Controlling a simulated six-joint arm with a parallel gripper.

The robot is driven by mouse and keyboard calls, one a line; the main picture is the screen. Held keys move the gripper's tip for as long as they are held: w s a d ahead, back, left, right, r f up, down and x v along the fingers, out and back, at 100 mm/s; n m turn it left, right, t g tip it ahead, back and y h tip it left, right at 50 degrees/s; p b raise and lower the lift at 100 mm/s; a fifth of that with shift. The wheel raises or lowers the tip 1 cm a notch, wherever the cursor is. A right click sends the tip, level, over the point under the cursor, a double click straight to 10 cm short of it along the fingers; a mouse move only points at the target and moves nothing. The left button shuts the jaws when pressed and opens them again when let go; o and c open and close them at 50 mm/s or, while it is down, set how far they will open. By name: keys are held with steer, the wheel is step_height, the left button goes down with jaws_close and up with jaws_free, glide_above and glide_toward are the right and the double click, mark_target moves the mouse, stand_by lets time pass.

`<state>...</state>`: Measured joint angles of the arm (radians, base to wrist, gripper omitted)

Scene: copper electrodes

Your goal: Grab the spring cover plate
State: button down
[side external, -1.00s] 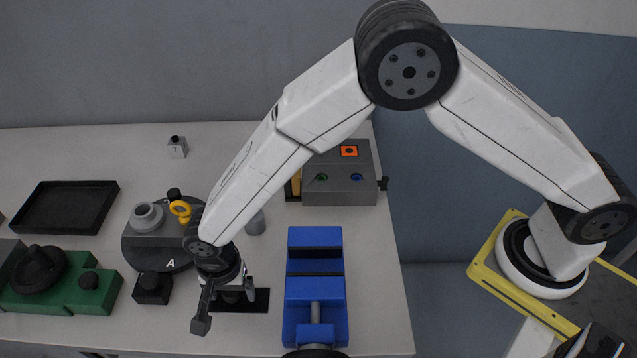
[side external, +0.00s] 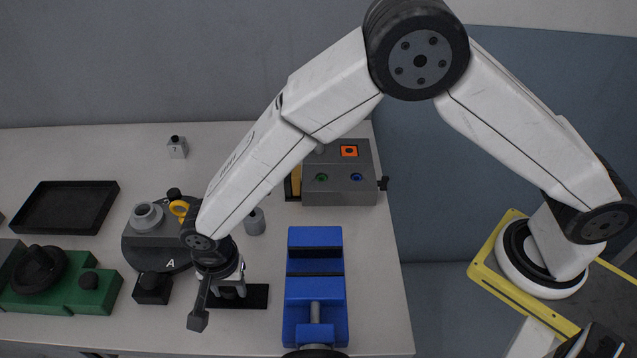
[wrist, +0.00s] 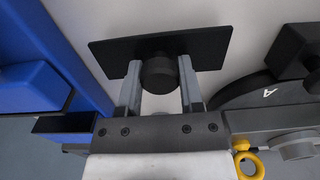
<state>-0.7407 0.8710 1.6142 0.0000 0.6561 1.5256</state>
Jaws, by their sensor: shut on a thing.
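The spring cover plate is a flat black rectangle with a round black knob; I take this dark plate (side external: 257,297) to be it. In the side view it is by the front of the table, partly hidden behind my gripper (side external: 230,290). In the wrist view the plate (wrist: 213,46) lies past my fingertips, with its knob (wrist: 158,72) between the two grey fingers of my gripper (wrist: 159,68). My gripper is shut on the knob. Whether the plate touches the table is hard to tell.
A blue vise (side external: 315,280) stands close to the right. A grey round fixture marked A (side external: 150,250) with a yellow ring (side external: 179,208) and a black block (side external: 152,288) are close to the left. A grey box (side external: 340,185) stands behind; a black tray (side external: 65,207) is far left.

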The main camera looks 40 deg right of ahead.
steer(key=s+d+r, duration=0.2)
steer(key=s+r, duration=0.1)
steer(key=s+d+r, duration=0.2)
steer(key=s+r, duration=0.1)
steer(key=r, duration=0.1)
steer(key=s+d+r, duration=0.3)
steer(key=s, duration=0.1)
steer(key=shift+r, duration=0.35)
steer(key=shift+s+d+r, duration=0.4)
steer(key=shift+s+d, duration=0.15)
steer(key=shift+s, duration=0.2)
steer(key=shift+w, duration=0.1)
